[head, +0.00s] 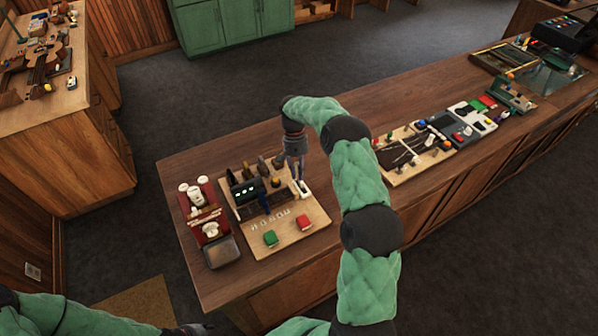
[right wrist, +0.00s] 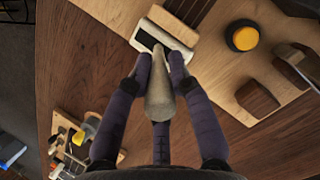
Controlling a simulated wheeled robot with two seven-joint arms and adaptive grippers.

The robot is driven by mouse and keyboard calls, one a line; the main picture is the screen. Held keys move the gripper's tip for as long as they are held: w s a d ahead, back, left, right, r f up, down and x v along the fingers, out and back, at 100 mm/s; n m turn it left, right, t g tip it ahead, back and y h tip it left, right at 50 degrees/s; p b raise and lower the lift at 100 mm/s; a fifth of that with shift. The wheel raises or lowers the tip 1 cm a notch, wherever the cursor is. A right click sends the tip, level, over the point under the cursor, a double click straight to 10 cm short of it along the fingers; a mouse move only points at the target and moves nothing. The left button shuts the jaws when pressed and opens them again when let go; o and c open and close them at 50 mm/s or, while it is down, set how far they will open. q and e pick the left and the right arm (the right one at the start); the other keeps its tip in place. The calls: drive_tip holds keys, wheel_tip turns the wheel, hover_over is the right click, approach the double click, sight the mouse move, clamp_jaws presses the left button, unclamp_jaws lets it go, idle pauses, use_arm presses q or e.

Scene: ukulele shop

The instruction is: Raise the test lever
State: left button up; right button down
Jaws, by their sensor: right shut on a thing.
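The test lever (right wrist: 160,98) is a pale, tapered handle in the right wrist view. Its white base with a dark slot (right wrist: 149,40) sits at the edge of a light wooden board. The white base also shows in the head view (head: 304,189), at the board's right side. My right gripper (head: 298,178) reaches down over it. In the right wrist view its fingers (right wrist: 161,78) are closed on the lever from both sides. Only a dark end of my left arm (head: 188,330) shows at the bottom edge; its fingers cannot be made out.
Another board (head: 408,170) with small parts lies to the right. Bare counter lies between the boards.

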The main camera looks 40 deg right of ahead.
drive_tip(key=shift+w+a+r, duration=0.1)
drive_tip(key=shift+w+a, duration=0.05)
drive_tip(key=shift+a, duration=0.05)
idle(0.5)
drive_tip(key=c, duration=1.3)
unclamp_jaws()
drive_tip(key=shift+o, duration=0.9)
drive_tip(key=shift+a, duration=0.15)
drive_tip(key=shift+d, duration=0.25)
drive_tip(key=shift+w+r, duration=0.1)
drive_tip(key=shift+r, duration=0.3)
drive_tip(key=v, duration=1.1)
drive_tip(key=shift+r, duration=0.1)
